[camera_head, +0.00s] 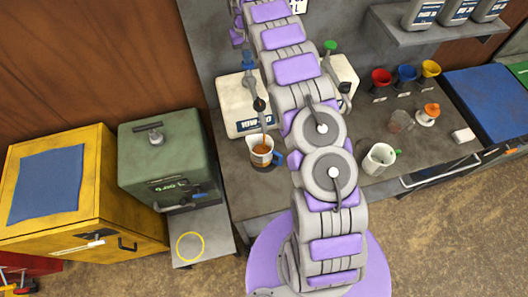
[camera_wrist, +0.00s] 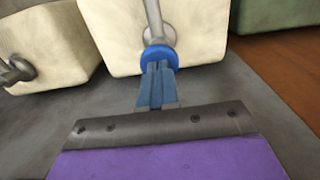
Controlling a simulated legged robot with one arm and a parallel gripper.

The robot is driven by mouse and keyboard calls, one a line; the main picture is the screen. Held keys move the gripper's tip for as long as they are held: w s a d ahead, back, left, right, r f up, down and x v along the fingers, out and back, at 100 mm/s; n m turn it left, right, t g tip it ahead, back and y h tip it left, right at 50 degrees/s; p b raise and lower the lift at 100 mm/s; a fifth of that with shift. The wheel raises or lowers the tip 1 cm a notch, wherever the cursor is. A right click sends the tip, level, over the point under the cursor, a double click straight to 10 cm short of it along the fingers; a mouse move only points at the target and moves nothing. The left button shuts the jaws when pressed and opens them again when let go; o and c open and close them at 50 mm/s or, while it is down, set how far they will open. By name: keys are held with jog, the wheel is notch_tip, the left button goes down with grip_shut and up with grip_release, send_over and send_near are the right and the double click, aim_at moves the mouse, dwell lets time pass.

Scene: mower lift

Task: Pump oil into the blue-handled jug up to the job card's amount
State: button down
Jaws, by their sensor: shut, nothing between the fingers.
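The jug (camera_head: 262,150) stands under the spout of the left cream can on the bench; brown oil shows inside it. Its blue handle (camera_head: 278,158) is on its right side. The left cream can (camera_head: 236,118) carries a label that seems to read 10W-30. Its blue pump knob (camera_head: 248,58) is on top; it also shows in the wrist view (camera_wrist: 158,52). My gripper (camera_wrist: 157,68) is shut and empty, with its blue fingertips at the knob's near edge; I cannot tell whether they touch. In the head view my gripper is not clear. A sign (camera_head: 298,5) is cut off at the top edge.
A second cream can (camera_head: 345,75) with a green knob (camera_head: 330,45) stands behind my arm. A green-handled jug (camera_head: 378,160) stands right of my arm. Colored funnels (camera_head: 405,75) stand further right. A green machine (camera_head: 168,155) and yellow cabinet (camera_head: 60,190) are at left.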

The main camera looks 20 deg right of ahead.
jog(key=shift+f+b, duration=0.35)
jog(key=shift+f, duration=1.1)
jog(key=shift+r, duration=0.1)
jog(key=shift+r+p, duration=0.75)
jog(key=shift+r, duration=2.4)
jog(key=shift+f, duration=0.2)
